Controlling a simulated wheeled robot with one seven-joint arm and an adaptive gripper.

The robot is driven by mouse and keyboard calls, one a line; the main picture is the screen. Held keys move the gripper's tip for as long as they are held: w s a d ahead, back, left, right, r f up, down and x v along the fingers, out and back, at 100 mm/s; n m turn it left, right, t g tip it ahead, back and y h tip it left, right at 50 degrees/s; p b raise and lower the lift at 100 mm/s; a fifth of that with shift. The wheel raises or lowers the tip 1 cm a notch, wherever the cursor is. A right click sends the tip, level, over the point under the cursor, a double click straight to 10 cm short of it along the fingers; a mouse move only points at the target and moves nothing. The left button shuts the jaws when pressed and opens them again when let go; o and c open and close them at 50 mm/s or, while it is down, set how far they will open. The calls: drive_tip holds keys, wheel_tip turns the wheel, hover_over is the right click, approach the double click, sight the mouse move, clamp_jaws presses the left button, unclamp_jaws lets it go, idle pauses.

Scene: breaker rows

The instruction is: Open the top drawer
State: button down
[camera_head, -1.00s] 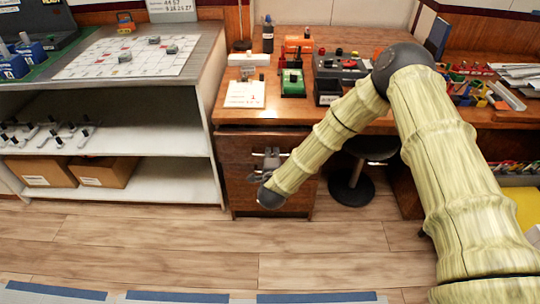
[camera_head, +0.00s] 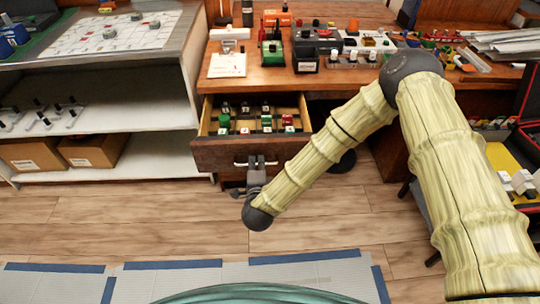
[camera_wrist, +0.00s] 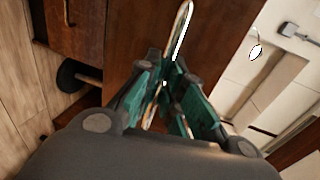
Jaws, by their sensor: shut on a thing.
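The wooden top drawer (camera_head: 215,153) of the desk stands pulled out, and its inside shows. Its metal bar handle (camera_head: 238,164) runs across the drawer front. My gripper (camera_head: 256,162) is at the handle, in front of the drawer. In the wrist view the teal-padded fingers of my gripper (camera_wrist: 165,85) are closed around the shiny handle (camera_wrist: 183,35). The fingers hide part of the handle. Several small breaker-like blocks (camera_head: 265,120), dark, white, green and red, lie in rows inside the drawer.
The desk top (camera_head: 275,78) above holds a white card (camera_head: 227,65), a green device (camera_head: 271,54) and other devices. White shelves (camera_head: 130,155) with cardboard boxes (camera_head: 92,149) stand at left. A yellow-lined case (camera_head: 505,160) is at right. Floor before the drawer is open.

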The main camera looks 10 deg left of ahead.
drive_tip(key=shift+s+d, duration=0.15)
drive_tip(key=shift+s, duration=0.25)
drive_tip(key=c, duration=1.5)
unclamp_jaws()
drive_tip(key=shift+s, duration=0.1)
drive_tip(key=v, duration=1.2)
